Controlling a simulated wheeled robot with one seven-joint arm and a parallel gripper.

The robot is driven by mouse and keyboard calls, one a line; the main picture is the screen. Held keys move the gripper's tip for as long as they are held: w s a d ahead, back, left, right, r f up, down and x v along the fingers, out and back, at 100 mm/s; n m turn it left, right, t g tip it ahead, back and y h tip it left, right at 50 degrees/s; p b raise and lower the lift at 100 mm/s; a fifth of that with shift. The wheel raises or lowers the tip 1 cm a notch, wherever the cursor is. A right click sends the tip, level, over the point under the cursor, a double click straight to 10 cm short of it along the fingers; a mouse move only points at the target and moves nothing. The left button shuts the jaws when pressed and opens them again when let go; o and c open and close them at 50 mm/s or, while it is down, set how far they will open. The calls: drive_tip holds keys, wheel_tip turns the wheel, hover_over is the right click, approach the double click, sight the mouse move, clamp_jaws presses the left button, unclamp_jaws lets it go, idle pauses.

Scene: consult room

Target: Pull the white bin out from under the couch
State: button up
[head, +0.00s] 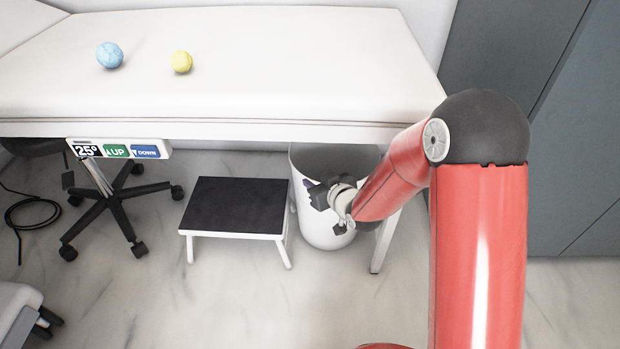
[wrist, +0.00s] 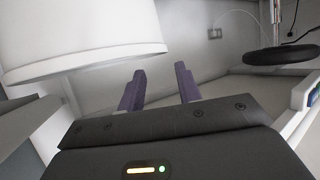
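The white bin (head: 318,228) stands upright on the floor under the right end of the white couch (head: 250,75), just right of the step stool. In the wrist view, which looks turned over, the bin (wrist: 80,35) fills the upper left. My gripper (head: 318,195) is in front of the bin in the head view and hides part of its wall. In the wrist view the two dark fingers of my gripper (wrist: 160,80) are apart with nothing seen between them. The left finger is close to the bin's rim. I cannot tell whether it touches.
A black-topped step stool (head: 236,206) stands left of the bin, close to it. A couch leg (head: 384,245) is to the right. A wheeled stool base (head: 108,206) is farther left. Blue (head: 110,55) and yellow (head: 181,62) balls lie on the couch. The floor in front is clear.

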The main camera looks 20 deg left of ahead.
sight(296, 170)
drive_tip(key=shift+a+f, duration=0.2)
drive_tip(key=shift+a, duration=0.1)
drive_tip(key=shift+x, duration=3.8)
drive_tip(key=shift+c, duration=0.3)
clamp_jaws()
drive_tip(key=shift+s+f, duration=0.1)
drive_tip(key=shift+f, duration=0.05)
